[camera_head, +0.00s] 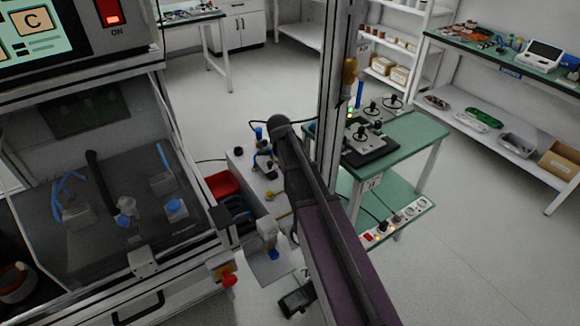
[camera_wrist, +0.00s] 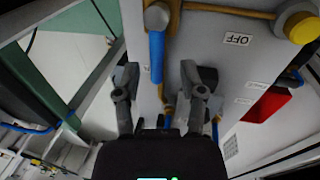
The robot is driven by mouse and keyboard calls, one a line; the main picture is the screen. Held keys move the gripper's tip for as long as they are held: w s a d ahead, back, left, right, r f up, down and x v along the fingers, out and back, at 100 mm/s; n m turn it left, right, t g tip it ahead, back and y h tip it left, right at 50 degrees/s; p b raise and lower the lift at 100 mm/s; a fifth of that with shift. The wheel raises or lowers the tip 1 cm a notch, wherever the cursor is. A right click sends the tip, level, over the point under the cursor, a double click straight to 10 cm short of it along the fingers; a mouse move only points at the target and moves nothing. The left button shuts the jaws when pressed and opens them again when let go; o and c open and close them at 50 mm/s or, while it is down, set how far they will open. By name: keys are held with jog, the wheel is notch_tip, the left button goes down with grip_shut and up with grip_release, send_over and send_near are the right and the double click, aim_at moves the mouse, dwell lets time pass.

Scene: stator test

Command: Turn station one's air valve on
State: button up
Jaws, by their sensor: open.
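In the wrist view, a valve with a straight blue lever (camera_wrist: 156,57) hangs from a round silver hub (camera_wrist: 157,17) on an orange-brown pipe along a grey panel. An OFF label (camera_wrist: 238,39) is on the panel to the right of the lever. My gripper (camera_wrist: 159,72) is open, one finger on each side of the lever in the picture, with visible gaps. I cannot tell whether the fingers are deep enough to surround it. In the head view my dark arm hides most of the gripper and the valve area.
A yellow round knob (camera_wrist: 302,27) sits on the pipe at the right. A red bin (camera_wrist: 267,103) is near the panel; it also shows in the head view (camera_head: 222,184). A metal post (camera_head: 329,90) and a green table with joystick boxes (camera_head: 415,140) stand close to my arm.

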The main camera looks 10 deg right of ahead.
jog(key=n, duration=0.2)
jog(key=s+a+n, duration=0.1)
jog(key=n, duration=0.1)
jog(key=n+t, duration=0.1)
jog(key=shift+s+a+n+y, duration=0.3)
jog(key=shift+a+n, duration=0.05)
jog(key=shift+n, duration=0.05)
jog(key=n, duration=0.2)
jog(key=s+n, duration=0.1)
jog(key=shift+a+y, duration=0.25)
jog(key=shift+y, duration=0.05)
jog(key=n, duration=0.1)
jog(key=s+n, duration=0.1)
jog(key=n, duration=0.1)
jog(key=shift+s+a, duration=0.1)
notch_tip(320, 180, up, 14)
jog(key=s+p, duration=0.3)
jog(key=p, duration=1.1)
jog(key=s+r+m+g+p, duration=0.1)
jog(key=s+r+m+p, duration=0.8)
jog(key=s+m, duration=0.3)
jog(key=m, duration=0.3)
jog(key=shift+r+g+y+p, duration=0.15)
jog(key=shift+g+y+p, duration=0.15)
jog(key=shift+y+p, duration=0.1)
jog(key=shift+s+m, duration=0.35)
jog(key=shift+m, duration=0.25)
